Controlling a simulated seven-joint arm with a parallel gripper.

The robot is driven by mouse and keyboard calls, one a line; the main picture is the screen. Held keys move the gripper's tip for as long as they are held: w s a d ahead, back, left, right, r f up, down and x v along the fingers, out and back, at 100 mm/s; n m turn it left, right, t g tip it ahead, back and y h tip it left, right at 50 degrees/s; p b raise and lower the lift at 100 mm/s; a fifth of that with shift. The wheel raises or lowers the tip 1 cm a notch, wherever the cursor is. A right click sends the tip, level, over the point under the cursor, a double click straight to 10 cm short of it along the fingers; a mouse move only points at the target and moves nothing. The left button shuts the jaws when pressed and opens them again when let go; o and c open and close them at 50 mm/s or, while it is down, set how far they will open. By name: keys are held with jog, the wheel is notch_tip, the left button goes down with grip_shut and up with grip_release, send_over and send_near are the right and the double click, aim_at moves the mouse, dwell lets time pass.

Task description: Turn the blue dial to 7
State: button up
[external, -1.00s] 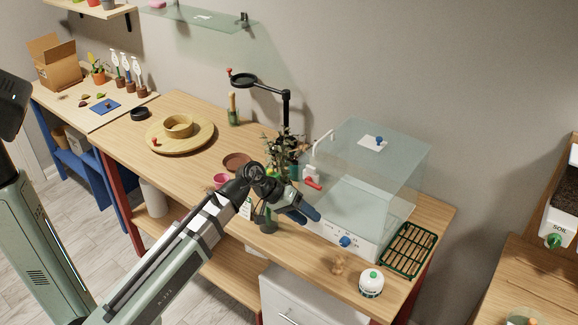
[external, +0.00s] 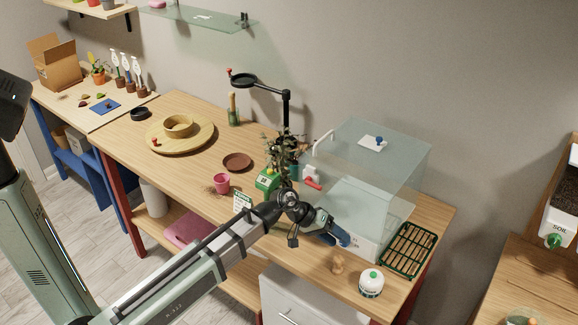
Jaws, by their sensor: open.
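A clear-walled box (external: 375,180) stands on the wooden bench, with a white front panel (external: 364,248) along its base. The blue dial on that panel is hidden behind my gripper in this view. My gripper (external: 344,240) is open, its dark blue end reaching down to the panel where the dial sits. I cannot tell whether the fingers are around the dial or touching it. The dial's marks and setting cannot be read. A small blue knob (external: 379,141) on a white plate sits on top of the box.
A green wire rack (external: 409,249) lies right of the box. A white round container (external: 371,283) and a small wooden figure (external: 338,265) stand in front.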

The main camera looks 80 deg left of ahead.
jog(key=shift+w+d+f, duration=0.2)
jog(key=shift+w+f, duration=0.25)
jog(key=shift+w, duration=0.05)
jog(key=c, duration=1.1)
